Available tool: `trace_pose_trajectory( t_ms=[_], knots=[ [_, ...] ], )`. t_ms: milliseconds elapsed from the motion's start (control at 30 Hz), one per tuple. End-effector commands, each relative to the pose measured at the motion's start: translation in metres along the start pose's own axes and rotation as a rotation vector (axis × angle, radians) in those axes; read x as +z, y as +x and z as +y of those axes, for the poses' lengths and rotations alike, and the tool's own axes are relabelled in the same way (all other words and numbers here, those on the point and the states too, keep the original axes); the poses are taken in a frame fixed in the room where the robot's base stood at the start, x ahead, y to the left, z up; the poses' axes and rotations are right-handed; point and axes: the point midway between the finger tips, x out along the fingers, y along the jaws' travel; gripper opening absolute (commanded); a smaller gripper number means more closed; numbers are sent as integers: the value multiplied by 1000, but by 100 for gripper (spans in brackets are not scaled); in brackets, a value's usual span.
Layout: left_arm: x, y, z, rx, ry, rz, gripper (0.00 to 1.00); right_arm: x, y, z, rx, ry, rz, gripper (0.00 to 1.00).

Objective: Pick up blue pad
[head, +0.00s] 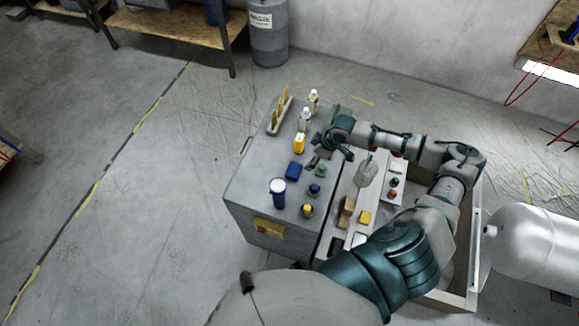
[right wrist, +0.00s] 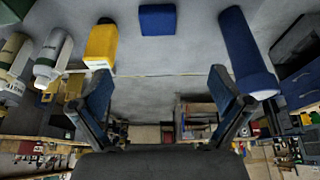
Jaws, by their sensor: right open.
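The blue pad (head: 295,171) is a small dark-blue block lying on the grey cabinet top. It also shows at the top middle of the right wrist view (right wrist: 157,19), beyond the fingertips and about centred between them. My right gripper (head: 329,158) is just to the right of the pad in the head view, above the cabinet's right side. Its two fingers stand apart in the right wrist view (right wrist: 160,82), with nothing held between them. Pad and fingers are apart. My left gripper is not in view.
A blue can with a white top (head: 278,192) stands near the pad. A yellow container (head: 299,143), white bottles (head: 313,101) and a tray (head: 280,116) are behind it. Small knobs (head: 307,211) sit in front. A wooden-edged bin (head: 444,298) lies right.

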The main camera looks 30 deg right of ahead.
Motion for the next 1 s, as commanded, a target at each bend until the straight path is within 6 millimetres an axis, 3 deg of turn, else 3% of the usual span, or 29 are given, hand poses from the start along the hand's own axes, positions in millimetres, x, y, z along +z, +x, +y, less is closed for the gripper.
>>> trace_pose_trajectory(
  t_ms=[400,733,1000],
  knots=[
    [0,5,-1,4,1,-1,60,-5,94,-3,-1,-1,-3,100],
    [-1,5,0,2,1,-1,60,-3,127,0,-1,0,-3,100],
    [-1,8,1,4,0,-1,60,-3,166,2,-1,0,-3,100]
  ],
)
